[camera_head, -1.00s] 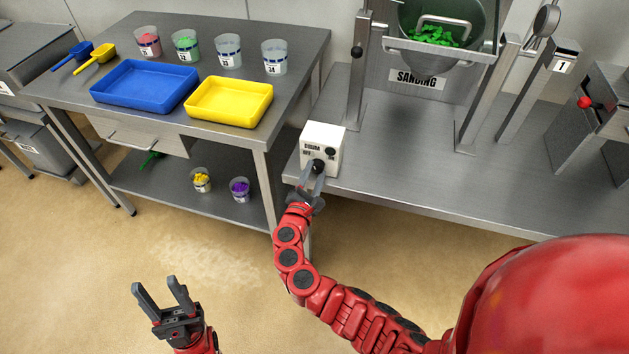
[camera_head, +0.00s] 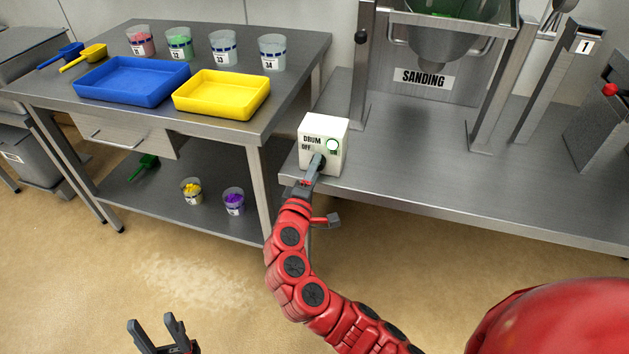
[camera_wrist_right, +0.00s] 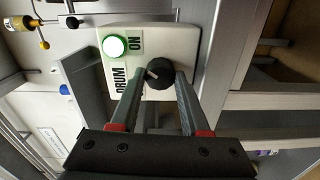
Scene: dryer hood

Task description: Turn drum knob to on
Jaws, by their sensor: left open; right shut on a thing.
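The white drum control box (camera_head: 338,131) stands on the front left edge of the steel bench, with "DRUM", "OFF" and "ON" printed on it. Its round lamp (camera_head: 333,145) glows green; the lit lamp also shows in the right wrist view (camera_wrist_right: 115,46). The black drum knob (camera_wrist_right: 158,73) sits between my right gripper's fingertips (camera_wrist_right: 160,82), and the gripper is shut on it. In the head view my right gripper (camera_head: 316,168) mostly hides the knob. My left gripper (camera_head: 152,325) is open and empty over the floor at the bottom left.
The steel bench (camera_head: 430,170) holds the drum stand with a "SANDING" sign (camera_head: 423,79). A table to the left carries a blue tray (camera_head: 135,82), a yellow tray (camera_head: 221,93), scoops and several cups. Open floor lies in front.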

